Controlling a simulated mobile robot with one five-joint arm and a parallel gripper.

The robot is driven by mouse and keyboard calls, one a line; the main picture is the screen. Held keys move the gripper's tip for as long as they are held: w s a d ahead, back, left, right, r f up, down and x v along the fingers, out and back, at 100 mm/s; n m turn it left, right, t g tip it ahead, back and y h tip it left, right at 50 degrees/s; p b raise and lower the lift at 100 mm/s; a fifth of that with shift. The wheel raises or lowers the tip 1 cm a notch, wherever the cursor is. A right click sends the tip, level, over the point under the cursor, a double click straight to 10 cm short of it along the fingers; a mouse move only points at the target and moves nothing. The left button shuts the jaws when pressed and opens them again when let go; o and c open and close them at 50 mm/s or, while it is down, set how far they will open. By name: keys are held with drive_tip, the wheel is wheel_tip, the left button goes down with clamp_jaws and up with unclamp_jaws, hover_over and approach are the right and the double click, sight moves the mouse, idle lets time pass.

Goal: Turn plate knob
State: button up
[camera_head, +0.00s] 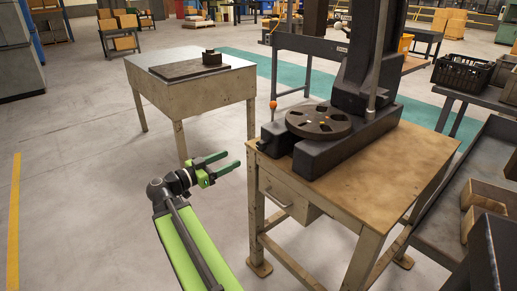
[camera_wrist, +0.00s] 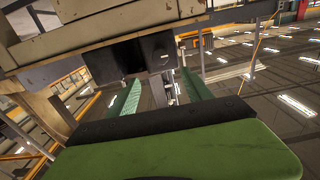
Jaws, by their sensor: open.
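The round dark plate (camera_head: 318,122) with several slots lies flat on the base of the arbor press (camera_head: 335,141), on the worktable. A small yellow mark shows near its middle. An orange ball (camera_head: 273,105) sits on a thin stem at the press's left front. My gripper (camera_head: 232,160) is open and empty, left of the worktable and apart from the plate. In the wrist view my gripper (camera_wrist: 162,80) shows two parted green fingers, with a dark block beyond them. I cannot make out the plate there.
The worktable (camera_head: 385,165) has a drawer (camera_head: 290,200) facing my arm. A metal table (camera_head: 190,92) with a dark slab stands behind my gripper. A shelf unit with wooden boxes (camera_head: 485,205) stands at the right.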

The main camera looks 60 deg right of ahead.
sight(259, 146)
drive_tip(key=x, duration=1.4)
clamp_jaws()
drive_tip(key=shift+d, duration=0.1)
drive_tip(key=shift+f, duration=0.1)
